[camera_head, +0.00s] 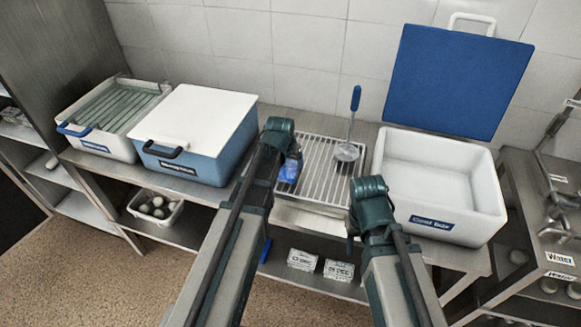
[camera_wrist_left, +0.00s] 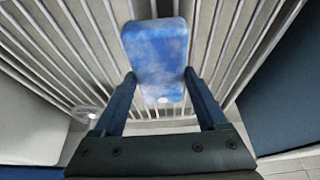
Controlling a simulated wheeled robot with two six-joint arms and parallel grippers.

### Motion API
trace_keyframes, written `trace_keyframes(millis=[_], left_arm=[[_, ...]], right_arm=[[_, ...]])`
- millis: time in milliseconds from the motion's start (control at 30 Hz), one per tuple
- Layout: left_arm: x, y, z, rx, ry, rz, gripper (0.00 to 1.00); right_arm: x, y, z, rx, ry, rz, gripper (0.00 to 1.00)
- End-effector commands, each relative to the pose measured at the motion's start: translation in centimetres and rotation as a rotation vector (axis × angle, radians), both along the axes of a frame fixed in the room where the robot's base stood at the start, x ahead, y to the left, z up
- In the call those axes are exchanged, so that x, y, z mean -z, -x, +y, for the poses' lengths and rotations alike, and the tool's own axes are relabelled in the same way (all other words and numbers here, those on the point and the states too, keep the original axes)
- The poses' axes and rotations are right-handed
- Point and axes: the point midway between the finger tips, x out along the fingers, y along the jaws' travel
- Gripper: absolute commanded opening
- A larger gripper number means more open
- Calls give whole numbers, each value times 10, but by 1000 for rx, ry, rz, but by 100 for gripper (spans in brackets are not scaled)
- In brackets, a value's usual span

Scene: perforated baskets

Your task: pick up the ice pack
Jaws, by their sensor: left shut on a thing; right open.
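The ice pack (camera_wrist_left: 155,52) is a blue, mottled slab with rounded corners and a small white spot at its near end. It lies over the metal rack (camera_head: 325,178), and it also shows in the head view (camera_head: 289,170), partly hidden by my left arm. My left gripper (camera_wrist_left: 160,85) is shut on the ice pack, one finger at each side of it. I cannot tell whether the pack touches the rack bars. My right gripper (camera_head: 352,222) is open and empty, in front of the open white cold box (camera_head: 480,225); its fingers are mostly hidden.
A ladle (camera_head: 350,140) with a blue handle stands on the rack. The cold box's blue lid (camera_head: 455,80) is raised behind it. A closed blue box with a white lid (camera_head: 195,118) and a slatted basket (camera_head: 110,112) stand at the left. A lower shelf holds small boxes (camera_head: 302,260).

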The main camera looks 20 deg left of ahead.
Motion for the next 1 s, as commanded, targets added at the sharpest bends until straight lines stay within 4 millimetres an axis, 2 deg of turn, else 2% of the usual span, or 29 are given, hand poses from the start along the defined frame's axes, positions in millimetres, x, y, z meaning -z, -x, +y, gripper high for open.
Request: trace_keyframes(millis=[33,200,567,967,1000], left_arm=[[0,0,0,0,0,0,30],[0,0,0,0,0,0,0],[-5,0,0,0,0,0,0],[-43,-1,-3,0,0,0,0],[-38,9,-5,0,0,0,0]], right_arm=[[0,0,0,0,0,0,50],[0,0,0,0,0,0,50],[-5,0,0,0,0,0,50],[-43,0,0,0,0,0,50],[-38,0,0,0,0,0,50]])
